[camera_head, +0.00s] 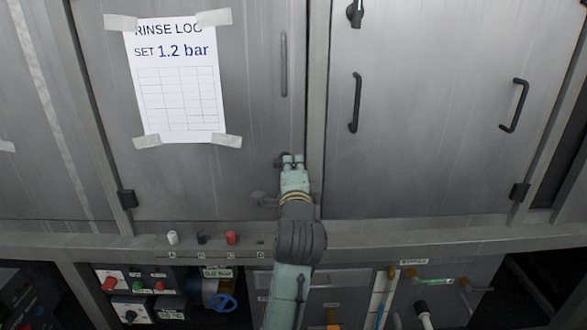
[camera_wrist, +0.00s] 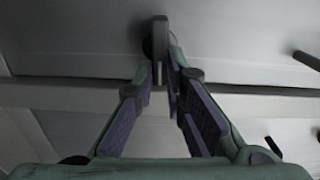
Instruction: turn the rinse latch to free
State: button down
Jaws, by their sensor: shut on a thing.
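The rinse latch (camera_head: 279,161) is a small dark piece at the lower right of the left steel door, mostly hidden by my gripper in the head view. In the wrist view the latch (camera_wrist: 160,32) shows a dark round base and a short grey lever between the fingertips. My gripper (camera_head: 292,158) is at the door face, and in the wrist view my gripper (camera_wrist: 162,78) has its purple-padded fingers closed in on the end of the lever. The lever's exact angle is hard to judge in the head view.
The left door (camera_head: 225,175) carries a taped rinse log sheet (camera_head: 178,85) and a grey vertical handle (camera_head: 284,65). The right door (camera_head: 430,170) has dark handles and another dark latch (camera_head: 355,13) at the top.

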jog(key=shift+m, duration=0.4)
jog(key=c, duration=1.6)
grip_release()
jog(key=shift+c, duration=0.2)
jog(key=s, duration=0.7)
jog(key=shift+s, duration=0.2)
